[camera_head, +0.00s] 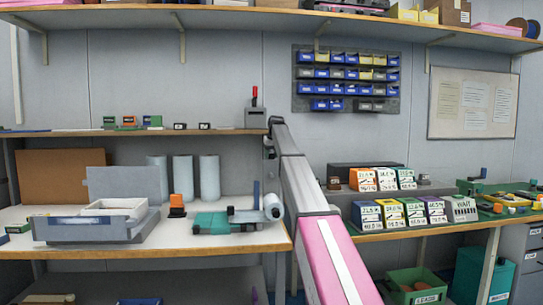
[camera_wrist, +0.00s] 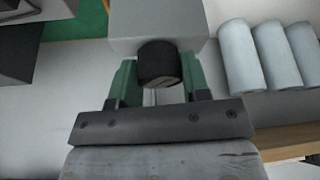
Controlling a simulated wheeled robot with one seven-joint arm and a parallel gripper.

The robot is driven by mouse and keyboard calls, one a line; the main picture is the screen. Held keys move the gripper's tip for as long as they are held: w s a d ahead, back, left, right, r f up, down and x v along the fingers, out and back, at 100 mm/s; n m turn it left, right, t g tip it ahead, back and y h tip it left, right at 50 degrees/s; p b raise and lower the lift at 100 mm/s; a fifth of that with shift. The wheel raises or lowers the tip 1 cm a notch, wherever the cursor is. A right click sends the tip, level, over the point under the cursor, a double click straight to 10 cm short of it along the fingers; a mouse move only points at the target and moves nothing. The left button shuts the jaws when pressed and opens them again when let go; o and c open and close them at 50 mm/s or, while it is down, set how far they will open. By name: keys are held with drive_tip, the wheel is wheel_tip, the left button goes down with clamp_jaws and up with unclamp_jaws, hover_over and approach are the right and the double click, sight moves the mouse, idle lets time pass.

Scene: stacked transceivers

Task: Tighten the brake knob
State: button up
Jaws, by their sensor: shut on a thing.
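The brake knob (camera_wrist: 158,63) is a short black cylinder with a light mark on its end. It sticks out of the face of a light grey block (camera_wrist: 160,22) in the wrist view. My gripper (camera_wrist: 157,82) has a green finger on each side of the knob and is shut on it. In the head view, a green unit (camera_head: 210,223) lies on the right part of the white table; the knob is too small to make out there.
Three pale rolls (camera_head: 182,178) stand at the back of the table; they show at the right of the wrist view (camera_wrist: 262,55). A grey bin (camera_head: 100,222) stands at the left. An orange-and-black item (camera_head: 177,206) stands between. The table's wooden edge (camera_wrist: 290,138) is close.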

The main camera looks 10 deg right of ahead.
drive_tip(key=m+h, duration=0.1)
drive_tip(key=m, duration=0.2)
drive_tip(key=m+h, duration=0.1)
drive_tip(key=m, duration=0.2)
drive_tip(key=shift+r+h, duration=0.1)
drive_tip(key=shift+h, duration=0.2)
drive_tip(key=m+h, duration=0.1)
drive_tip(key=m, duration=0.2)
drive_tip(key=m+g, duration=0.1)
drive_tip(key=m, duration=0.2)
drive_tip(key=shift+w+h, duration=0.15)
drive_tip(key=shift+h, duration=0.25)
drive_tip(key=m+g, duration=0.1)
drive_tip(key=m, duration=0.1)
drive_tip(key=m+g+h, duration=0.1)
drive_tip(key=m, duration=0.2)
drive_tip(key=shift+r, duration=0.1)
drive_tip(key=m+g, duration=0.2)
drive_tip(key=m, duration=0.3)
drive_tip(key=shift+m, duration=0.4)
drive_tip(key=o, duration=0.9)
drive_tip(key=shift+r, duration=0.1)
drive_tip(key=shift+o, duration=0.2)
